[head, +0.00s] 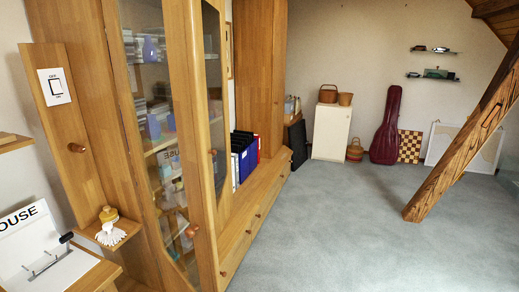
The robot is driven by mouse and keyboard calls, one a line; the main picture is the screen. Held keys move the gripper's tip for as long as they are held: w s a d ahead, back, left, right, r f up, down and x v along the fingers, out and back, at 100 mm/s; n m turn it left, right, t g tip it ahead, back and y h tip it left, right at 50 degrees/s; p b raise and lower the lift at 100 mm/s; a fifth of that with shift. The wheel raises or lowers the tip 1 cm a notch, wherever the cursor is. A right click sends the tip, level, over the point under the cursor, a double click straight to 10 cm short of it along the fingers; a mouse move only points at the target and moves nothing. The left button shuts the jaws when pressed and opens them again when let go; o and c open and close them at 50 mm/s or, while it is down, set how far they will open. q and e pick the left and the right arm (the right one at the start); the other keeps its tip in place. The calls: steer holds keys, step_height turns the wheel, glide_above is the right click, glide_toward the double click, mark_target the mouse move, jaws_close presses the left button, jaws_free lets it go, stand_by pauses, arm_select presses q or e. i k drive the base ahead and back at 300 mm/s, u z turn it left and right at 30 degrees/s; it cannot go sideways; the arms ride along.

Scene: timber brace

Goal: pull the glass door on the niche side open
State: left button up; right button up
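A tall wooden cabinet on the left has two glass doors. The wide, nearer glass door (150,110) has a round wooden knob (191,230) low on its right-hand frame. The narrower glass door (213,75) beyond it is seen at a steep angle, beside the open niche (242,110) that holds binders. Another round knob (212,152) shows at that farther door. I cannot tell whether either door is slightly ajar. Neither of my grippers is in view.
Blue and black binders (241,158) stand on the low drawer unit (250,215). At the left are a small shelf with a brush (108,226) and a white printed board (38,250). A slanted timber brace (465,145) stands right. The grey carpet (340,230) between is clear.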

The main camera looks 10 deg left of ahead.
mark_target(222, 212)
steer(key=z, duration=0.85)
steer(key=i, duration=1.6)
steer(key=z, duration=0.3)
steer(key=i, duration=1.25)
steer(key=u, duration=1.45)
steer(key=i, duration=0.9)
steer(key=u, duration=0.95)
